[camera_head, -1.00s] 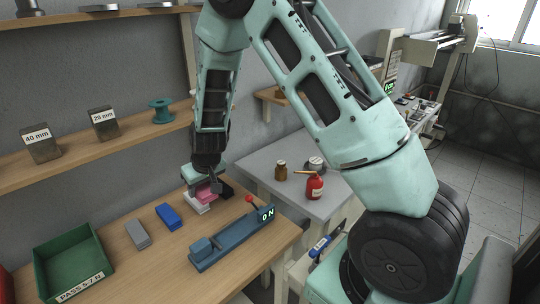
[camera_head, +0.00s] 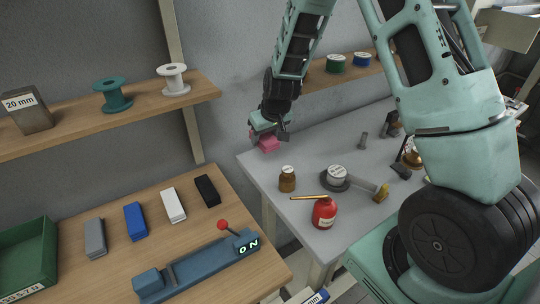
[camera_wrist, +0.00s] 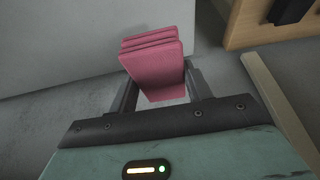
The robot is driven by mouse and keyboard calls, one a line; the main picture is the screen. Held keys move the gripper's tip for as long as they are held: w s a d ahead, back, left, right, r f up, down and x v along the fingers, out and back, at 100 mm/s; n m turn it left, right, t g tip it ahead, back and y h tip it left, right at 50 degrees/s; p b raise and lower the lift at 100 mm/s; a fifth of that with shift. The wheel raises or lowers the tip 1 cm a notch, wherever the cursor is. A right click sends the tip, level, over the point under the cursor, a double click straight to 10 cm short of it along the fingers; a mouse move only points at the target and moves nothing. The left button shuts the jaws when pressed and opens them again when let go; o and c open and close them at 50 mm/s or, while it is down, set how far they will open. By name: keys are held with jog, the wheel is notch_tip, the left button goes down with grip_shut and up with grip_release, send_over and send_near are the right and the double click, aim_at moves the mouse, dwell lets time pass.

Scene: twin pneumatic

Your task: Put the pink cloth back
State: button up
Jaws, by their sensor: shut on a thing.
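The pink cloth (camera_head: 269,143) is a small folded block held by my gripper (camera_head: 270,128) at the far left corner of the grey table (camera_head: 335,148). In the wrist view the pink cloth (camera_wrist: 155,68) sits between the two fingers of my gripper (camera_wrist: 162,95), which is shut on it. Its folded layers face away from the wrist. It appears to be at or above the grey table's edge; I cannot tell whether it touches the top.
The grey table holds a brown bottle (camera_head: 287,179), a red bottle (camera_head: 324,212) and a tape-like roll (camera_head: 337,176). The wooden bench (camera_head: 192,228) carries several coloured blocks and a blue device (camera_head: 200,268) with a red-knobbed lever. A shelf (camera_head: 110,115) runs above the bench.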

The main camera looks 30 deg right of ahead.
aim_at(263, 161)
jog(key=shift+f+p, duration=0.6)
jog(key=shift+f, duration=3.3)
jog(key=shift+f, duration=0.2)
jog(key=o, duration=1.1)
jog(key=shift+r, duration=0.15)
